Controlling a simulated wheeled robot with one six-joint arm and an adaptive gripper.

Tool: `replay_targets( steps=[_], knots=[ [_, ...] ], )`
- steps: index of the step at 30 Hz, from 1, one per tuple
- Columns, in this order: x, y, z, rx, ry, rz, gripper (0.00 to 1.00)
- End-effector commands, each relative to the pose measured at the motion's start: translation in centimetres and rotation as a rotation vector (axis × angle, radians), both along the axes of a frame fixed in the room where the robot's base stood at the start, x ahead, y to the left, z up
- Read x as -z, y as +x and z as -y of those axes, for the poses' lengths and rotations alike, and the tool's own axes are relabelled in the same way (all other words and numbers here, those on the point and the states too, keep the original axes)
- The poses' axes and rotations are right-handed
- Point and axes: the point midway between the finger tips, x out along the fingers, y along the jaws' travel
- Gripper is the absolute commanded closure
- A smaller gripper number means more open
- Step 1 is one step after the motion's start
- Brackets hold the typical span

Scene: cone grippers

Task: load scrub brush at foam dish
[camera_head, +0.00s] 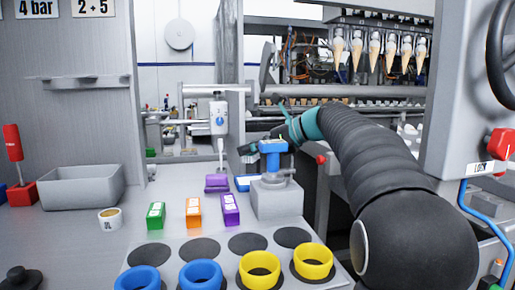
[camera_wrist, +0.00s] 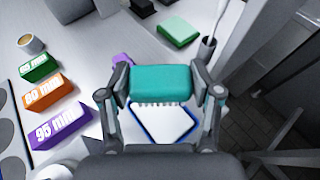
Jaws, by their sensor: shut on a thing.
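The scrub brush (camera_wrist: 162,82) is a teal block with a row of white bristles along its lower edge in the wrist view. My gripper (camera_wrist: 162,92) is shut on it, one finger at each end. The foam dish (camera_wrist: 178,124), white inside with a blue rim, lies beyond the brush and is partly covered by it and the gripper in that view. In the head view, the dish (camera_head: 246,183) lies on the bench beside the purple block, partly hidden by a blue-topped fixture. My gripper (camera_head: 262,147) shows small and dark above that area. I cannot tell whether the bristles touch the dish.
The blue-topped fixture (camera_head: 273,165) stands on a grey block close to the dish. Green (camera_head: 156,215), orange (camera_head: 193,212) and purple (camera_head: 230,209) labelled blocks stand nearby. Blue and yellow rings (camera_head: 259,270) sit in front. A grey bin (camera_head: 80,187) is at left.

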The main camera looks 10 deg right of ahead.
Motion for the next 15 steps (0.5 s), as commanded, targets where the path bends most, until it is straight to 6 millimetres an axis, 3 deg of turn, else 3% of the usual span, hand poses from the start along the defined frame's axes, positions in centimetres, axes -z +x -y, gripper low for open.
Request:
replay_targets(
  steps=[15],
  knots=[
    [2.9,-0.9,1.8,0.018,0.000,0.002,0.71]
  ],
)
